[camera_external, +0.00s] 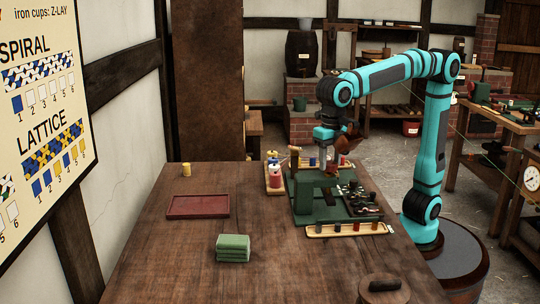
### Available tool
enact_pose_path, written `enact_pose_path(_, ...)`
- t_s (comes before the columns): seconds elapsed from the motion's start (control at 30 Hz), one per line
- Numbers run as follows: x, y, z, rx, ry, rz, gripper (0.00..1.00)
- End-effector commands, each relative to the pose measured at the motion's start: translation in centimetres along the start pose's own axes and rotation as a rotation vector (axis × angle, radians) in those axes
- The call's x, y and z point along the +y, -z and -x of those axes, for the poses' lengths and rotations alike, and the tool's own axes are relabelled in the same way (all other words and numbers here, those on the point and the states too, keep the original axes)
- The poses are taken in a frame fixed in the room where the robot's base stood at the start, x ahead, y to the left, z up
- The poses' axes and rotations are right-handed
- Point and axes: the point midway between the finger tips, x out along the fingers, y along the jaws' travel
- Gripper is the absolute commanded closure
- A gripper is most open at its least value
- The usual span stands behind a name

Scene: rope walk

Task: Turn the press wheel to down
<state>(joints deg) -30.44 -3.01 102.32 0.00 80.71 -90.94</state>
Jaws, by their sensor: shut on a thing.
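The green press (316,192) stands on its base at the right side of the wooden table. The press wheel appears to be the reddish-brown part (349,143) at the top of the press, just right of my gripper. It is small and partly covered, so its exact turn position cannot be read. My gripper (326,148) points down over the press from my turquoise arm and is shut on what looks like the wheel. The fingertips are too small to see clearly.
A wooden tray with spools (269,187) stands left of the press, and a narrow tray (320,231) lies in front. Dark tools crowd its right side. A red tray (198,206), green folded cloths (233,248) and a yellow cup (186,169) sit left. The front-left table is clear.

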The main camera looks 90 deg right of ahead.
Motion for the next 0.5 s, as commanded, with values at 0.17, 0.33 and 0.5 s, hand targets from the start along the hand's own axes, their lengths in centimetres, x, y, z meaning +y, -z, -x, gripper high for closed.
enact_pose_path(0.17,0.02,0.01,0.05,0.000,-0.001,-0.165,0.78)
enact_pose_path(0.33,0.02,0.00,0.06,0.000,-0.001,-0.327,0.78)
enact_pose_path(0.5,0.03,0.00,0.06,0.000,-0.002,-0.488,0.78)
